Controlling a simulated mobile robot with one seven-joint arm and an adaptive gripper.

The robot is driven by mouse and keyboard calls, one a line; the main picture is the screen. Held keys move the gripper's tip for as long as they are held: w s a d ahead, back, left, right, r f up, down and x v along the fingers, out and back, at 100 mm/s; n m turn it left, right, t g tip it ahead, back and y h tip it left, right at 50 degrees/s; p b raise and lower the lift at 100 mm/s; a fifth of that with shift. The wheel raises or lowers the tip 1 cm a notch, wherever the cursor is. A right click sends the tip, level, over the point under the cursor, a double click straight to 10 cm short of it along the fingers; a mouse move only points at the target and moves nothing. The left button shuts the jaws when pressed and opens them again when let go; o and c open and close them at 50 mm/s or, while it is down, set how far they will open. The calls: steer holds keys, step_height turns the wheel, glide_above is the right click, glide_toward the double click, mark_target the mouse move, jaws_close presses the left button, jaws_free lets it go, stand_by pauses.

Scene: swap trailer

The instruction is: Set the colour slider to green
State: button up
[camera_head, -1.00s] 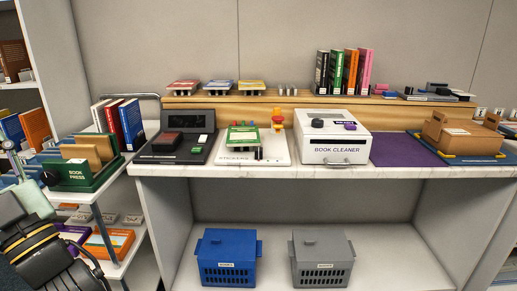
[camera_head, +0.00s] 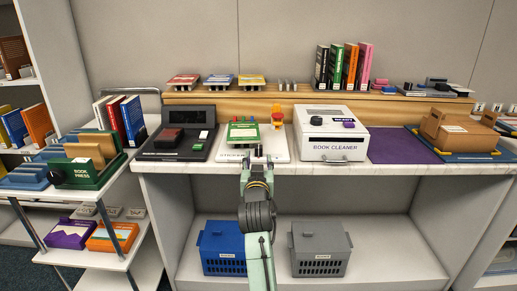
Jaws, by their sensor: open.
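The white sticker device (camera_head: 282,153) stands in the middle of the counter. It carries a green plate (camera_head: 242,130) on its left and an orange-yellow knob (camera_head: 277,117) at its back right. My gripper (camera_head: 258,157) is at the device's front edge, beside or over a small dark upright part there. Its jaws are open but show very small, and I cannot tell whether they touch that part. My arm covers part of the device's front and its label. I cannot clearly make out the colour slider or its setting.
A dark scanner-like unit (camera_head: 165,150) stands close on the left and the white book cleaner (camera_head: 330,146) close on the right. A wooden shelf (camera_head: 300,99) with sticker stacks and books runs behind. The purple mat (camera_head: 395,148) is bare.

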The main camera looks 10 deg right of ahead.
mark_target(259, 149)
steer(key=w, duration=0.2)
steer(key=w+p, duration=0.1)
steer(key=w, duration=0.1)
steer(key=w+d, duration=0.1)
steer(key=w, duration=0.2)
steer(key=shift+d, duration=0.1)
steer(key=shift+c, duration=0.4)
steer(key=shift+s, duration=0.1)
jaws_close()
